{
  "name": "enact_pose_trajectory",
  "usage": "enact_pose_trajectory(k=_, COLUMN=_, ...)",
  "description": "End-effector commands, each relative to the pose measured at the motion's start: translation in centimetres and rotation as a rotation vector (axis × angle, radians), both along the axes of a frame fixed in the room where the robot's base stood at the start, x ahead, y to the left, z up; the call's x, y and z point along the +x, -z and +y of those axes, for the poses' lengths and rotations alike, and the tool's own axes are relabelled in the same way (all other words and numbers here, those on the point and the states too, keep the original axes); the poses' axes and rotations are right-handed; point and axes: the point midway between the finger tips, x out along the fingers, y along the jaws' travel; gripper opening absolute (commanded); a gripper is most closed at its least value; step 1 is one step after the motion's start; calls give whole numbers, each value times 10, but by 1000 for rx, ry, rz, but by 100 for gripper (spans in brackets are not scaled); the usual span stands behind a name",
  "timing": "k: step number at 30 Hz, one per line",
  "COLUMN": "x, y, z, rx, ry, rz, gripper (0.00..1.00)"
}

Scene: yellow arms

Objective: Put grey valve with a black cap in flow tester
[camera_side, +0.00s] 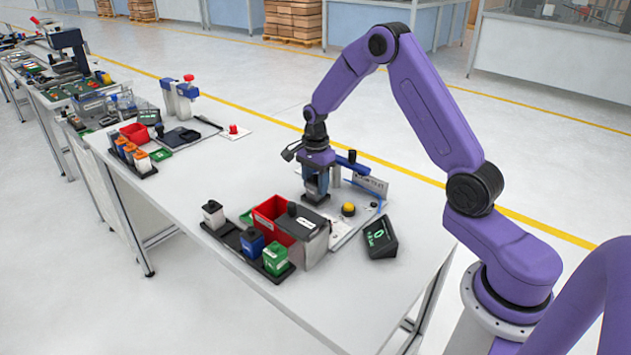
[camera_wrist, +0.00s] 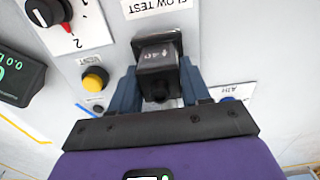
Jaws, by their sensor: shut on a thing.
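My gripper (camera_side: 316,196) is shut on a dark block with a black top, which I take to be the grey valve with a black cap (camera_wrist: 157,54). In the side view the fingers hide most of it. In the wrist view it sits between the two blue fingers, with small white marks on its face. The flow tester (camera_side: 340,222) is a light panel with a yellow button (camera_wrist: 95,80) and a "FLOW TEST" label (camera_wrist: 157,6). My gripper is low over the panel's back left part. Whether the valve touches the panel or is seated cannot be told.
A small display (camera_side: 379,239) stands right of the tester. At front left are a red bin (camera_side: 268,222), a grey box (camera_side: 302,229) and a black rack (camera_side: 232,239) with white, blue and green valves. A blue-handled part (camera_side: 350,163) stands behind my gripper.

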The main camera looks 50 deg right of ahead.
Motion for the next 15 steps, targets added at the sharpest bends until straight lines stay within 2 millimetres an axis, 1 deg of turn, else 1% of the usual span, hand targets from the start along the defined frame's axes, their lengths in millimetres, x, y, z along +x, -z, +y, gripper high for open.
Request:
enact_pose_trajectory(k=1, x=0, y=2, z=0, rx=0, ry=0, rz=1, gripper=14)
enact_pose_trajectory(k=2, x=0, y=1, z=0, rx=0, ry=0, rz=1, gripper=56)
enact_pose_trajectory(k=3, x=0, y=1, z=0, rx=0, ry=0, rz=1, gripper=70)
enact_pose_trajectory(k=4, x=0, y=1, z=0, rx=0, ry=0, rz=1, gripper=72)
enact_pose_trajectory(k=11, x=0, y=1, z=0, rx=0, ry=0, rz=0, gripper=72)
enact_pose_trajectory(k=15, x=0, y=-4, z=0, rx=0, ry=0, rz=-2, gripper=72)
